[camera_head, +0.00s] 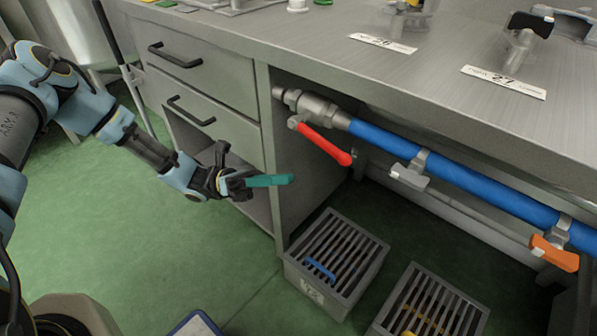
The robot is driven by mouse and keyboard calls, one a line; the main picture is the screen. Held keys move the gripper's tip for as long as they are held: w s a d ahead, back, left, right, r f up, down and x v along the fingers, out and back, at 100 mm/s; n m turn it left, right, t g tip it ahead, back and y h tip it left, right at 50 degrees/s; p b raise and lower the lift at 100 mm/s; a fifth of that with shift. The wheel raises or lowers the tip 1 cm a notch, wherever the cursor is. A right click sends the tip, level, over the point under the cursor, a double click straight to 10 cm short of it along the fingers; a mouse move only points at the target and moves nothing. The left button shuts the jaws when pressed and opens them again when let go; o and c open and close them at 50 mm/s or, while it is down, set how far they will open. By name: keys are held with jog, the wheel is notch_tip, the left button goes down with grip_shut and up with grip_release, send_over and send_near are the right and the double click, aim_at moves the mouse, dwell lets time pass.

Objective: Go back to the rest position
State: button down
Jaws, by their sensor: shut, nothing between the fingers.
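My gripper (284,180) has teal fingers that are shut together with nothing between them. It is in mid-air in front of the steel workbench (255,45), beside the lower part of its drawer unit. The fingers point right, below and left of a red valve lever (325,144). My arm reaches in from the left edge of the picture, bent, with the forearm sloping down to the right. The fingers appear apart from the bench and the lever.
Two closed drawers (205,72) have black handles. A blue pipe (450,173) runs under the bench, with an orange lever (554,253) at right. Two grey slatted crates (372,262) (474,312) stand on the floor. Green floor (120,220) is open at left.

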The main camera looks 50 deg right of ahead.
jog(key=v, duration=0.4)
jog(key=shift+w+a+f, duration=0.15)
jog(key=shift+w+f, duration=0.1)
jog(key=w+a+r+m+t+y, duration=0.1)
jog(key=w+a+m+t+y, duration=0.35)
jog(key=a, duration=0.45)
jog(key=w+a+r+m+t+y, duration=0.1)
jog(key=w+a+m+t+y, duration=0.15)
jog(key=w+a+t, duration=0.55)
jog(key=w+a+r+m+t, duration=0.2)
jog(key=a+r+t, duration=0.1)
jog(key=a, duration=0.3)
jog(key=w+a+r+m+t+y, duration=0.1)
jog(key=w+a+r+t, duration=0.1)
jog(key=a+r+t, duration=0.35)
jog(key=w+a+r+m+t, duration=0.2)
jog(key=a, duration=0.5)
notch_tip(320, 180, up, 19)
jog(key=p, duration=1.9)
jog(key=shift+s+a, duration=0.15)
jog(key=shift+a, duration=0.1)
